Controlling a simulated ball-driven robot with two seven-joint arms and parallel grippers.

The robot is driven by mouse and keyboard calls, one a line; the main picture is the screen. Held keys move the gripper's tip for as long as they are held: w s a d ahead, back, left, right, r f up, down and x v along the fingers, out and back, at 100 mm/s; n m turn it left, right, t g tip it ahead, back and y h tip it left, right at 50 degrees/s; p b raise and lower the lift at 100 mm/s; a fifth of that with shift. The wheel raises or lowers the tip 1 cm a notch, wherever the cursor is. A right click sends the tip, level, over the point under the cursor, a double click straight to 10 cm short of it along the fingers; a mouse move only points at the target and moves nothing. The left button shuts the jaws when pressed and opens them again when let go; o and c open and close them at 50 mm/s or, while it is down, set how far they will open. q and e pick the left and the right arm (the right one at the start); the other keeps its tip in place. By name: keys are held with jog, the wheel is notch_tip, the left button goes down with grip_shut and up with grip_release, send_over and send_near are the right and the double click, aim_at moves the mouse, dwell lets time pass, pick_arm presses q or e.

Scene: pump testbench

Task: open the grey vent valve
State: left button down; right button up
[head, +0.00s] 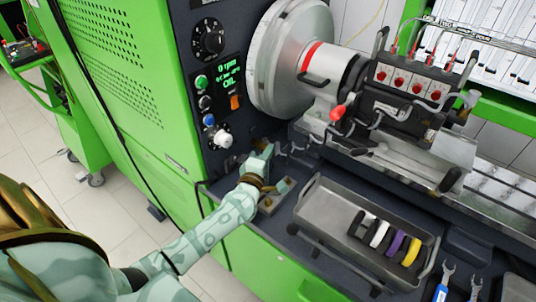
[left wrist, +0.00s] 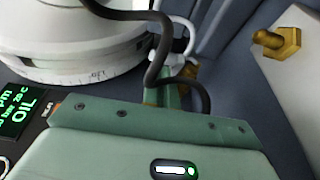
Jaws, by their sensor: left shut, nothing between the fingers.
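My left gripper (head: 268,151) reaches in from the lower left in the head view, at the bench beside the control panel and below the large chuck. Its fingers are shut and empty. In the left wrist view the narrow green fingers (left wrist: 170,97) are together, right at a pale grey fitting with a curved white handle (left wrist: 186,32), which looks like the grey vent valve. I cannot tell whether the fingers touch it. A dark hose crosses in front and hides part of it. In the head view the gripper hides that spot. My right gripper is not in view.
The control panel (head: 218,75) shows green text ending in OIL. A brass fitting (left wrist: 278,42) sits on a pale block at the right of the wrist view. A grey tray (head: 318,213) with several coloured rings lies right of my gripper. The large round chuck (head: 282,55) rises behind.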

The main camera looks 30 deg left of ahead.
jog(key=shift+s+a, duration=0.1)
pick_arm(q)
jog(key=w+d+n+y+p, duration=0.1)
jog(key=y, duration=0.1)
jog(key=w+d+n+g+y, duration=0.1)
jog(key=y, duration=0.1)
jog(key=shift+r+n+g+p, duration=0.15)
jog(key=shift+n+g+p, duration=0.15)
jog(key=shift+n+p, duration=0.1)
jog(key=shift+w, duration=0.2)
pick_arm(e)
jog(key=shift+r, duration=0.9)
